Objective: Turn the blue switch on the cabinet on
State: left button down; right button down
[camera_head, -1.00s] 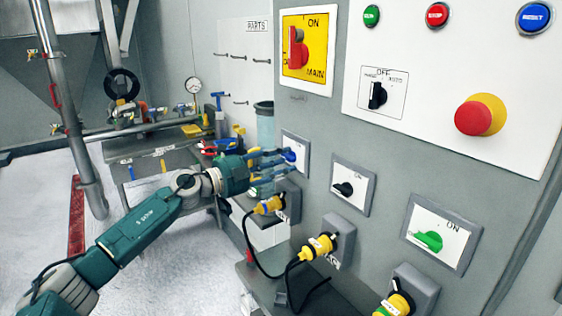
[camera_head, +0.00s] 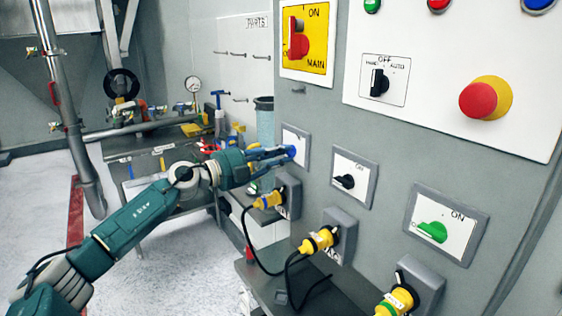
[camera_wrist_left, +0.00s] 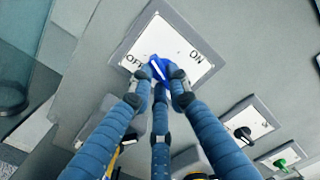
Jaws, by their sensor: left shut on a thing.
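The blue switch (camera_wrist_left: 158,68) sits on a white plate with a grey frame (camera_wrist_left: 205,40), marked OFF and ON, on the grey cabinet (camera_head: 330,120). In the left wrist view its handle points to the upper left, between the two marks and nearer OFF. My left gripper (camera_head: 284,154) reaches the switch from the left; its blue fingers (camera_wrist_left: 160,85) are closed around the knob. In the head view the fingers partly hide the plate and only a bit of blue knob shows. My right gripper is not in view.
A black switch (camera_head: 345,181) and a green switch (camera_head: 433,231) are to the right on the cabinet. Yellow plugs (camera_head: 320,241) with black cables stick out below. A red emergency button (camera_head: 482,99) is higher up. A workbench (camera_head: 150,140) stands behind my arm.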

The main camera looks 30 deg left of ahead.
pick_arm(q)
jog(key=shift+a+m+b, duration=0.1)
jog(key=shift+m+b, duration=4.7)
jog(key=shift+m, duration=2.3)
jog(key=c, duration=1.7)
grip_release()
jog(key=shift+r, duration=0.1)
jog(key=shift+o, duration=0.2)
